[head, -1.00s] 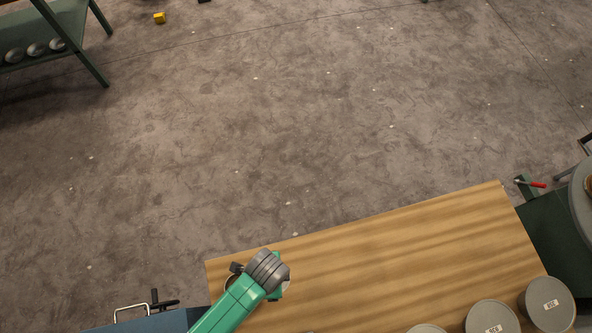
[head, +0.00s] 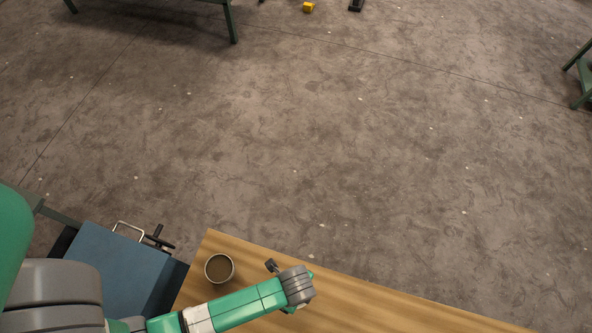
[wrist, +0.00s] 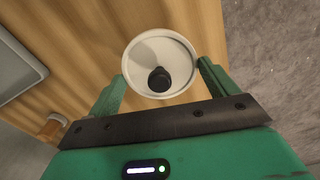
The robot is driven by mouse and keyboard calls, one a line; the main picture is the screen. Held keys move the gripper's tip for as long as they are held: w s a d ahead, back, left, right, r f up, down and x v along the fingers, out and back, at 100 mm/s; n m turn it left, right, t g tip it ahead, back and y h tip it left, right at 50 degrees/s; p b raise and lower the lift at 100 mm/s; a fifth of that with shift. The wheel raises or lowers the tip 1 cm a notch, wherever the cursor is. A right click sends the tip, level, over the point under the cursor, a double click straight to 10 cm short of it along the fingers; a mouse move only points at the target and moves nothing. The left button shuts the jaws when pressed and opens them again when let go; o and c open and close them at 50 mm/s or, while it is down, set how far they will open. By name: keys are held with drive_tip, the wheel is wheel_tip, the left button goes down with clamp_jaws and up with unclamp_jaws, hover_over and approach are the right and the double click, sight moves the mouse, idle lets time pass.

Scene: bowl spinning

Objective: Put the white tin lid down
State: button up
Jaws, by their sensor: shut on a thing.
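The white tin lid (wrist: 133,58) shows in the wrist view as a round white disc with a raised rim and a dark knob. My gripper (wrist: 162,72) is shut on it, with one green finger on each side of the rim. Bare wood lies beneath the lid; I cannot tell whether it touches the wood. In the head view my gripper (head: 296,290) is over the wooden table (head: 375,308), mostly hidden under my wrist, and the lid is hidden there. An open round tin (head: 219,268) with a brown inside stands on the table, left of my gripper.
A blue-topped piece (head: 110,260) with a metal handle adjoins the table's left end. The wrist view shows a grey tray-like object (wrist: 18,65) at the left. The table right of my gripper looks clear in the head view.

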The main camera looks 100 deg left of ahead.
drive_tip(key=shift+f, duration=1.9)
drive_tip(key=shift+b, duration=0.3)
drive_tip(key=shift+f, duration=0.15)
drive_tip(key=o, duration=0.8)
wheel_tip(320, 180, up, 12)
drive_tip(key=shift+r+p, duration=0.15)
drive_tip(key=shift+p, duration=0.8)
